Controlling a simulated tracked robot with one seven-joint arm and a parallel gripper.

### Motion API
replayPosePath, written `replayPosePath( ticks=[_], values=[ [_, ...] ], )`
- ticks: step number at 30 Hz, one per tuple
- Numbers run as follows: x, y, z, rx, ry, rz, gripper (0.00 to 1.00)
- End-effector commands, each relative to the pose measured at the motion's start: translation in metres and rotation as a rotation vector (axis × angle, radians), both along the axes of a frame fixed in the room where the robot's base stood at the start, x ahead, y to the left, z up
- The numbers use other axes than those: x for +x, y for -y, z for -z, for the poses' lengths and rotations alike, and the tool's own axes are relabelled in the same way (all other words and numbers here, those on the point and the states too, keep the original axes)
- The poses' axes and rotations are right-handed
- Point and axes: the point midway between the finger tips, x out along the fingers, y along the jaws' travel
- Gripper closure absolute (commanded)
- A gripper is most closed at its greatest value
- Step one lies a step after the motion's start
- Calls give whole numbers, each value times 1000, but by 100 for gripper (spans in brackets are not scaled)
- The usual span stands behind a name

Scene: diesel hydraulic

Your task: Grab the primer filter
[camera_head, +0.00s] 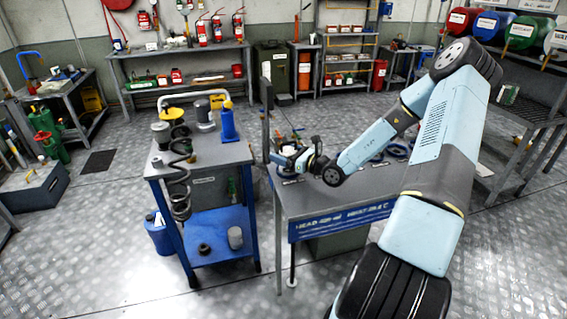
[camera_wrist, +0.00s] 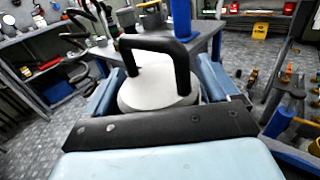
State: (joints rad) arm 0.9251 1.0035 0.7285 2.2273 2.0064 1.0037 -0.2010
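My gripper (camera_head: 279,160) is at the left end of the grey table, close to the right side of the blue cart. In the wrist view, light blue parts stand apart on both sides of a white round part (camera_wrist: 150,92) with a black arched handle. I cannot tell whether that part is my own hardware or something held. No label marks the primer filter. Candidates on the cart are a blue cylinder with a yellow top (camera_head: 228,122), a grey canister (camera_head: 204,113) and a dark cup-topped part (camera_head: 160,135). The blue cylinder also appears beyond my gripper in the wrist view (camera_wrist: 181,18).
A dark upright post (camera_head: 266,112) stands between cart and table (camera_head: 330,200). Small parts lie on the table under my arm. Open floor lies left of the cart.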

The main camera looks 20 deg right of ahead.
Motion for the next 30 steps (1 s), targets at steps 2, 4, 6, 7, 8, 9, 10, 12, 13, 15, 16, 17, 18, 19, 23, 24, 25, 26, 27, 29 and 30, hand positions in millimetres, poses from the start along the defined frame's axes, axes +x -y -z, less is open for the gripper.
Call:
replayPosePath(
  ticks=[2, 4, 6, 7, 8, 9, 10, 12, 13, 15, 16, 17, 18, 19, 23, 24, 25, 26, 27, 29, 30],
  values=[
    [0, 0, 0, 0, 0, 0, 20],
    [0, 0, 0, 0, 0, 0, 27],
    [0, 0, 0, 0, 0, 0, 34],
    [0, 0, 0, 0, 0, 0, 36],
    [0, 0, 0, 0, 0, 0, 39],
    [0, 0, 0, 0, 0, 0, 43],
    [0, 0, 0, 0, 0, 0, 46],
    [0, 0, 0, 0, 0, 0, 53],
    [0, 0, 0, 0, 0, 0, 56],
    [0, 0, 0, 0, 0, 0, 62],
    [0, 0, 0, 0, 0, 0, 65],
    [0, 0, 0, 1, 1, 0, 65],
    [0, 0, 0, 1, 1, 0, 65],
    [0, 0, 0, 1, 1, 0, 65],
    [0, 0, -1, 0, 1, 0, 65],
    [0, 0, -2, 0, 1, 0, 65],
    [0, 0, -3, 0, 1, 0, 65],
    [0, 0, -4, -1, 2, 0, 65],
    [0, 1, -6, -1, 2, 0, 65],
    [0, 1, -11, -1, 2, 0, 65],
    [0, 1, -15, -2, 3, 0, 65]
  ],
)
